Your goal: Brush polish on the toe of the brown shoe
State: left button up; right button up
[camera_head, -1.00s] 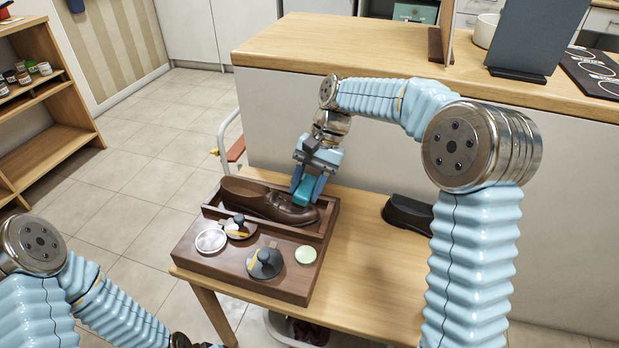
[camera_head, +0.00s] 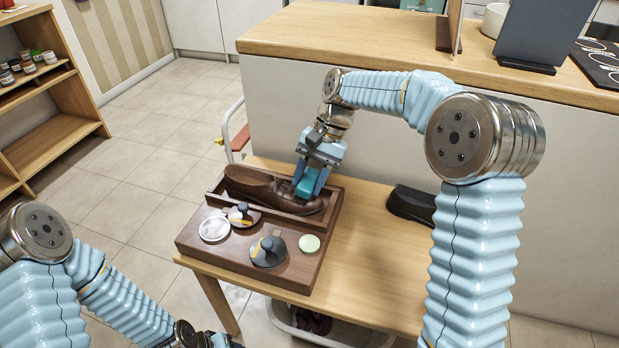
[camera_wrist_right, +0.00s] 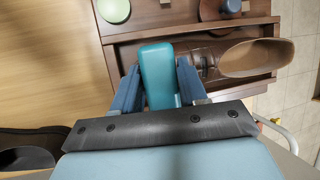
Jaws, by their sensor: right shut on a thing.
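The brown shoe (camera_head: 250,181) lies in a recess of a dark wooden tray (camera_head: 188,243), toe to the right in the head view. Its open heel end (camera_wrist_right: 258,58) shows in the wrist view. My right gripper (camera_head: 308,188) is shut on a teal block-like brush (camera_wrist_right: 160,76), seen between both fingers in the wrist view. The brush is over the front part of the shoe, near the toe. Its underside is hidden, so I cannot tell if it touches. My left gripper (camera_head: 222,341) is partly cut off at the bottom edge; its jaws are unclear.
The tray also holds a pale round dish (camera_head: 214,229), a dark knobbed piece (camera_head: 268,251), a smaller knobbed piece (camera_head: 243,215) and a green disc (camera_head: 309,243). A black shoe (camera_head: 408,204) lies on the table (camera_head: 375,265). A counter (camera_head: 380,30) stands behind.

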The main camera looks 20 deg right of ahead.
jog(key=shift+w+a+f, duration=0.1)
jog(key=shift+a+f, duration=0.1)
jog(key=shift+f, duration=0.6)
